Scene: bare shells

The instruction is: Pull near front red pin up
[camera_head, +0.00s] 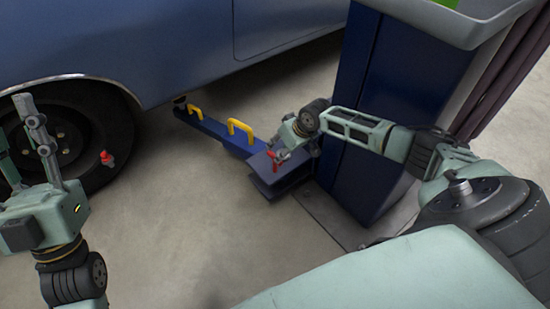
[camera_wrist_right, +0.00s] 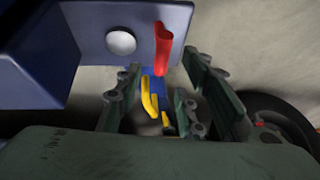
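The red pin (camera_head: 272,156) stands on the near end of the blue lift arm, close to the dark blue column. In the right wrist view the red pin (camera_wrist_right: 163,46) rises beside a blue plate with a round pale disc. My right gripper (camera_head: 282,153) is right at the pin in the head view. In the wrist view its fingers (camera_wrist_right: 162,72) are apart, with the pin's lower end near the gap between the tips; contact cannot be told. My left gripper (camera_head: 28,140) is raised at the left, fingers apart and empty, far from the pin.
The blue lift arm (camera_head: 218,130) carries yellow handles (camera_head: 240,128) and runs under the blue car (camera_head: 150,40). The dark blue column (camera_head: 375,110) stands close behind my right arm. A small red piece (camera_head: 106,158) shows by the wheel (camera_head: 75,135). The floor in front is clear.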

